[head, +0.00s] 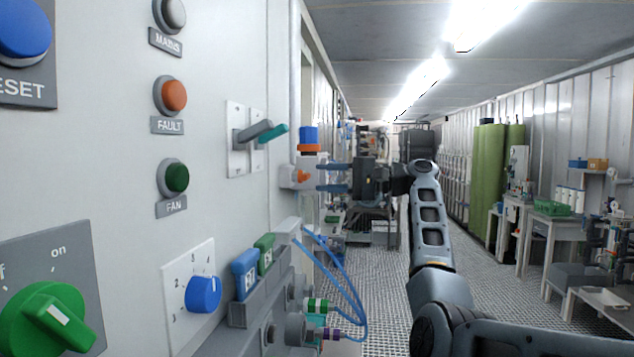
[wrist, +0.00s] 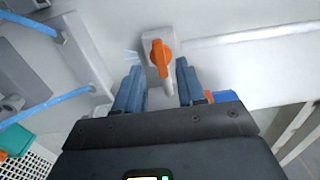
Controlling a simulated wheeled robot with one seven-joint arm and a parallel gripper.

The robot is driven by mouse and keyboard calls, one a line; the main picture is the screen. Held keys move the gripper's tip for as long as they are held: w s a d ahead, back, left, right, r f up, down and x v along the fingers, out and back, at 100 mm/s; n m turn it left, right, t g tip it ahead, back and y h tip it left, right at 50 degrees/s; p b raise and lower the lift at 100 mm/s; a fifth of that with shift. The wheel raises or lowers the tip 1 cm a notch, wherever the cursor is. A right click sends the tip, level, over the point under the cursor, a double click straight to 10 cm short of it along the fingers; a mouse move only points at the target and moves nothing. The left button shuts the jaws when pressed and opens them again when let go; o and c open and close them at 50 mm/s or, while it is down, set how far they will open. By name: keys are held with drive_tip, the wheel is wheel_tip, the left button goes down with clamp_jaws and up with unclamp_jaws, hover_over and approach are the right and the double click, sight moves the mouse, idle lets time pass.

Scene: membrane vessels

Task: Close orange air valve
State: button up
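The orange air valve handle (head: 302,177) sits on a pale valve body on the wall panel, below a blue and orange cap. In the wrist view the orange handle (wrist: 161,57) lies between the two blue fingers, near their tips, with its narrow end pointing down toward my gripper's palm. My gripper (wrist: 157,77) is open, with a visible gap on each side of the handle. In the head view my gripper (head: 318,178) reaches the valve from the right, its fingers one above the other.
A blue and orange cap (head: 308,140) stands just above the valve. Toggle levers (head: 256,131) stick out of the panel to its left. Blue hoses (head: 345,275) loop below it, and a pale pipe (wrist: 250,37) runs right from the valve. The aisle floor (head: 385,290) is clear.

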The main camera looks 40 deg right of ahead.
drive_tip(key=b+v, duration=0.1)
drive_tip(key=v, duration=0.3)
drive_tip(key=shift+s+d, duration=0.25)
drive_tip(key=shift+s, duration=0.1)
idle(0.3)
